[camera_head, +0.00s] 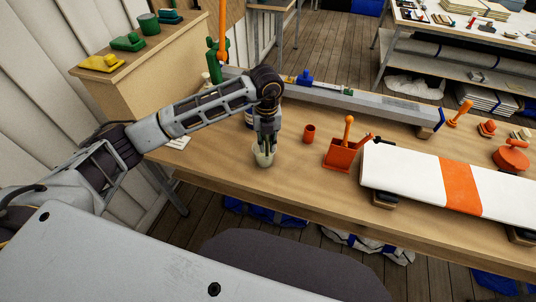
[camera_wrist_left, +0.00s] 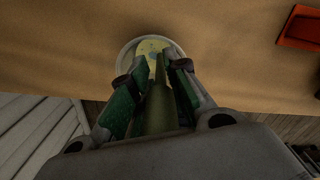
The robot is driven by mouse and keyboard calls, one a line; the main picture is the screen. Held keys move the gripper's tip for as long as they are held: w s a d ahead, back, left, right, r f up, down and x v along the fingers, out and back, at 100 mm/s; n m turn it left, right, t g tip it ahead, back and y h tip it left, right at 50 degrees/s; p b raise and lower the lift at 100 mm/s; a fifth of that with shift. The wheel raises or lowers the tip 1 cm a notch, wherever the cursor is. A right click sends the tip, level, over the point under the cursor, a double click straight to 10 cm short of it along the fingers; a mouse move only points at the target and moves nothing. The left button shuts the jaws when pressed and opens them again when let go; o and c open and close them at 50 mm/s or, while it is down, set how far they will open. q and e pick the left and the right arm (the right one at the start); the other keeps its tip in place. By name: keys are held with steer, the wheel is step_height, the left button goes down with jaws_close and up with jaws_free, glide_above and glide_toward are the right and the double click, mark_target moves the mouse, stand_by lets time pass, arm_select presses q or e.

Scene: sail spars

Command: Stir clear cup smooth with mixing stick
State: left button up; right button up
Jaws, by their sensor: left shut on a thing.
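The clear cup (camera_head: 263,161) stands on the bench near its front edge, directly under my left gripper (camera_head: 265,148). In the left wrist view the cup (camera_wrist_left: 125,57) shows a pale rim with a yellowish filling and small bluish specks. My left gripper (camera_wrist_left: 160,75), with green finger pads, is shut on the olive-green mixing stick (camera_wrist_left: 158,103). The stick points down into the cup. Its lower tip is hard to make out in the filling. The fingers hide part of the cup. My right gripper is not in view.
A small orange-brown cup (camera_head: 309,133) and an orange box (camera_head: 338,156) with upright tools stand right of the clear cup. A white panel with an orange band (camera_head: 460,185) lies farther right. A long grey beam (camera_head: 365,103) runs behind.

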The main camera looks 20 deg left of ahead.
arm_select(q)
steer(key=shift+s, duration=0.1)
steer(key=shift+s+d, duration=0.2)
steer(key=shift+s, duration=0.1)
steer(key=shift+d+f, duration=0.1)
steer(key=shift+d, duration=0.4)
steer(key=shift+w, duration=0.1)
stand_by(0.3)
steer(key=shift+w+d+b, duration=0.25)
steer(key=shift+w+b, duration=0.05)
steer(key=shift+b, duration=0.1)
steer(key=shift+a, duration=0.1)
